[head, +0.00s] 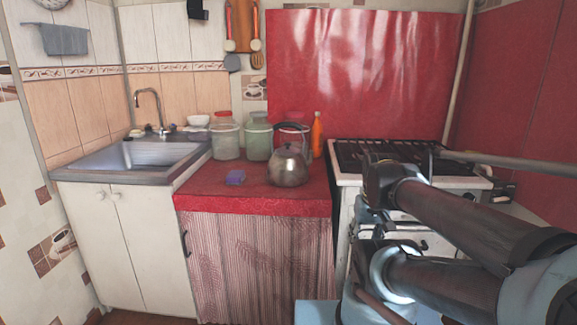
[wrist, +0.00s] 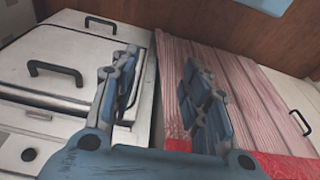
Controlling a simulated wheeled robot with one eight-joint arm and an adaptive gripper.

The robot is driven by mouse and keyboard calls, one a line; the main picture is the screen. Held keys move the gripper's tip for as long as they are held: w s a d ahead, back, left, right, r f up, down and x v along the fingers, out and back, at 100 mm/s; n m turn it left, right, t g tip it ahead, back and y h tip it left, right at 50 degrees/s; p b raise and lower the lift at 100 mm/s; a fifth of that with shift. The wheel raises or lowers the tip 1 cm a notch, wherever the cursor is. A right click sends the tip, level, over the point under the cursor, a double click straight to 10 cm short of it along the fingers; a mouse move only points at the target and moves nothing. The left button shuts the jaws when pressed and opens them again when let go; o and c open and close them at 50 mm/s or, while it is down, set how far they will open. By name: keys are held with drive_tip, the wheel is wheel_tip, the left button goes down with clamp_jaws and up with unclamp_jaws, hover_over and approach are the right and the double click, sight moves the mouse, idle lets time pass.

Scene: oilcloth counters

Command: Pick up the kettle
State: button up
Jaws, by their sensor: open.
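The kettle (head: 288,168) is a grey metal one with a rounded body and a raised handle. It stands upright on the red oilcloth counter (head: 250,204), near its right end beside the stove. My gripper (wrist: 160,68) is open and empty in the wrist view, with its two blue-padded fingers apart. Between and beyond the fingers are the stove front and the striped curtain. The kettle does not show in the wrist view. In the head view my arm is at the right, in front of the stove, and I cannot make out the fingers clearly there.
The stove (head: 345,182) is right of the counter, the sink (head: 130,155) left. The counter's front is mostly clear.

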drive_tip(key=w+a+r+n+g+y, duration=0.1)
drive_tip(key=w+a+r+n+y, duration=0.3)
drive_tip(key=w+a+r, duration=0.45)
drive_tip(key=n+y, duration=1.1)
drive_tip(key=y, duration=0.3)
approach(292, 125)
drive_tip(key=shift+g, duration=0.3)
drive_tip(key=a, duration=0.4)
drive_tip(key=w+a, duration=0.1)
drive_tip(key=a, duration=0.3)
drive_tip(key=w+a, duration=0.1)
drive_tip(key=a, duration=0.2)
drive_tip(key=shift+a+f, duration=0.25)
drive_tip(key=shift+a, duration=0.15)
clamp_jaws()
